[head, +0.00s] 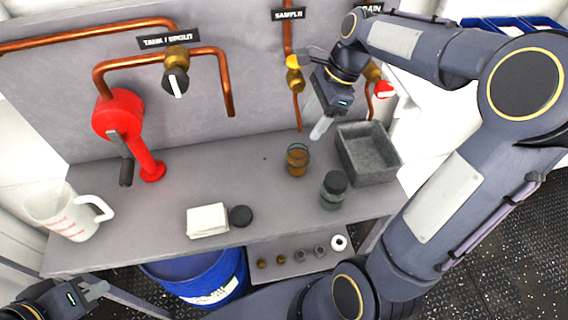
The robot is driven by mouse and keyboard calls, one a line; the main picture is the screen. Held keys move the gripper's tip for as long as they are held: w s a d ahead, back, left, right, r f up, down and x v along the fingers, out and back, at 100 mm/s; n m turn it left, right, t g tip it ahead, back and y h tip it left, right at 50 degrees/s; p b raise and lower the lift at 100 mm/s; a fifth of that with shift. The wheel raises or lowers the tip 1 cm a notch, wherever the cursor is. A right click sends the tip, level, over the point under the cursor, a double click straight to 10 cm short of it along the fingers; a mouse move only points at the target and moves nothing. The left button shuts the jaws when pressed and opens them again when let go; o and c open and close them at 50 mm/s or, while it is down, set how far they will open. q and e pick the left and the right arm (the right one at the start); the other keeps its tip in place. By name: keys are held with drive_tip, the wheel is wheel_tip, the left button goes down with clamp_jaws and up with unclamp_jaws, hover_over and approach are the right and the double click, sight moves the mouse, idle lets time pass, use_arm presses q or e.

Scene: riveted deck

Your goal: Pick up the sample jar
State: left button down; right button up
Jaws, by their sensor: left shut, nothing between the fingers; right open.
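Two small jars stand upright on the grey bench (150,222). One is an open clear glass jar (298,160) with amber-brown content. The other is a greenish glass jar (332,196) with a dark lid, nearer the front edge. I cannot tell which is the sample jar. A loose black lid (240,216) lies on the bench farther left. My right gripper (318,122) is open and empty, pointing down above and behind the jars, apart from both. My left gripper (98,291) is shut and empty at the bottom left, in front of the bench.
A grey tray (384,172) stands right of the jars. A white folded cloth (207,221), a measuring jug (70,212) and a red hand pump (120,115) are to the left. Copper pipes and valves (176,80) line the back. A blue drum (205,280) and low shelf (300,265) sit below.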

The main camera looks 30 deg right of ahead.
sight(302, 141)
drive_tip(key=x, duration=0.7)
drive_tip(key=shift+s+f, duration=0.25)
drive_tip(key=shift+s, duration=0.05)
clamp_jaws()
